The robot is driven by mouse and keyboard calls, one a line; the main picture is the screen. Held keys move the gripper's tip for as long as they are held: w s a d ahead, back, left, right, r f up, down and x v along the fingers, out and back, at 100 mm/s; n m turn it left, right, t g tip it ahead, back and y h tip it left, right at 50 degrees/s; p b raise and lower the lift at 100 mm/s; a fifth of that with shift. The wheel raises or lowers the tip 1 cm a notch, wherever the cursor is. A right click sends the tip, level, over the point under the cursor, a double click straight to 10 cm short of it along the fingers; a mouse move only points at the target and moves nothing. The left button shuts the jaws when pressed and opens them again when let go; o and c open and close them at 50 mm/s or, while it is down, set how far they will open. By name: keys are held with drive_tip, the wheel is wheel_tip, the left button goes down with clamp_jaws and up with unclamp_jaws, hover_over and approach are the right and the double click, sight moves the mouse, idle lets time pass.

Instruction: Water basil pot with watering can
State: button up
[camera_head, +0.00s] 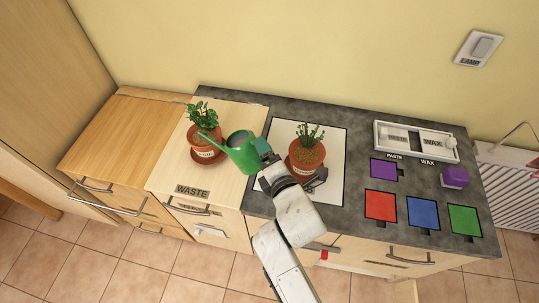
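A green watering can (243,153) is at my gripper (267,161), which appears shut on its handle side; the fingertips are mostly hidden. The can's spout points left and overlaps the left terracotta pot (208,151). That pot holds a leafy green plant (202,115) and stands on a saucer on the pale wooden lid. The right terracotta pot (305,156) holds a sparser, upright plant (310,133) and stands on a white panel. Both pots carry labels too small to read, so I cannot tell which is basil. No water is visible.
The pale lid (177,170) reads WASTE. A dark object (317,180) lies beside the right pot. On the dark counter, a white tray (382,145) is marked PASTE and WAX, near a purple block (454,176) and coloured squares (422,213). The left wooden top (120,135) is clear.

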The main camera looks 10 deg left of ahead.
drive_tip(key=shift+r, duration=0.15)
drive_tip(key=shift+w+a+r+p, duration=0.1)
drive_tip(key=shift+r+p, duration=0.4)
drive_tip(key=shift+p, duration=0.4)
drive_tip(key=shift+r+h+p, duration=0.2)
drive_tip(key=shift+h+p, duration=0.1)
drive_tip(key=shift+p, duration=0.2)
drive_tip(key=shift+r+n, duration=0.15)
drive_tip(key=shift+n, duration=0.15)
idle(0.7)
drive_tip(key=shift+a+r+g+p, duration=0.25)
drive_tip(key=shift+r+g+p, duration=0.15)
drive_tip(key=shift+r+p, duration=0.3)
idle(0.7)
